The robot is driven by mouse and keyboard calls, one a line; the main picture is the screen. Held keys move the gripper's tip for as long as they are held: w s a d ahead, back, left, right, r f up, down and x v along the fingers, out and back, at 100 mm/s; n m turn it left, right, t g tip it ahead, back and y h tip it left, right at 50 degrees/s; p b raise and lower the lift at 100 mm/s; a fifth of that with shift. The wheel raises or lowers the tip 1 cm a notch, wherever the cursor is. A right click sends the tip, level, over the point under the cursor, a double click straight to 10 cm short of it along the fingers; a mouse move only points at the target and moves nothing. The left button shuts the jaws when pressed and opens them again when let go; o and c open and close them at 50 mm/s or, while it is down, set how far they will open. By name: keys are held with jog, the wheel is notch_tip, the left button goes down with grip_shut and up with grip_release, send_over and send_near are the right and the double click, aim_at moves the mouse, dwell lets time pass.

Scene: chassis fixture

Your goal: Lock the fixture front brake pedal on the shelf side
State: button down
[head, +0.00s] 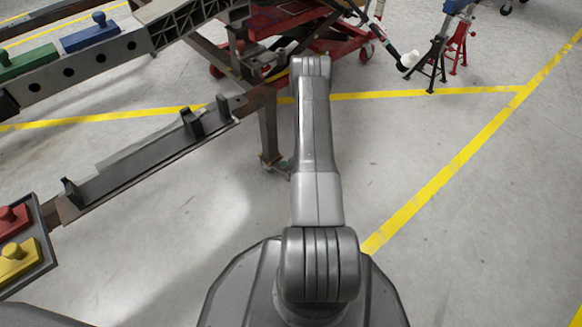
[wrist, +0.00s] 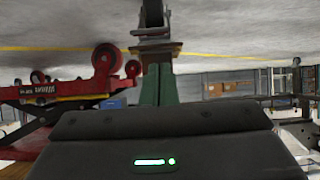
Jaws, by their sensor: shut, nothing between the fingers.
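The chassis fixture (head: 150,162) runs along the left of the head view as a long dark beam with upright brackets. Its leg (head: 268,128) stands beside my arm, with a caster (head: 272,160) at its foot. The wrist view is upside down; it shows a green leg (wrist: 158,85) with a brown plate and a caster (wrist: 153,22) at the top. The brake pedal is too small to make out clearly. My gripper (wrist: 165,130) shows as a dark housing with a green light, apart from the caster. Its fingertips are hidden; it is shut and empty.
A red lift (head: 335,45) on wheels stands beyond my arm and also shows left in the wrist view (wrist: 85,85). Jack stands (head: 440,60) are at the upper right. Trays with coloured blocks (head: 20,245) are at the left. The floor on the right is clear.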

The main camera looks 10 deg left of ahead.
jog(key=shift+s+d+f+b, duration=0.15)
jog(key=shift+d+f, duration=0.05)
jog(key=shift+f, duration=0.35)
jog(key=shift+s+d+f+b, duration=0.1)
jog(key=shift+d+f+b, duration=0.05)
jog(key=shift+f, duration=0.4)
jog(key=shift+s+d+f, duration=0.15)
jog(key=shift+d+f, duration=0.05)
jog(key=shift+f, duration=0.2)
jog(key=shift+s+d+f, duration=0.2)
jog(key=shift+f, duration=0.65)
jog(key=shift+s+d+f, duration=0.15)
jog(key=shift+d+f, duration=0.05)
jog(key=shift+f, duration=0.65)
jog(key=shift+f, duration=0.1)
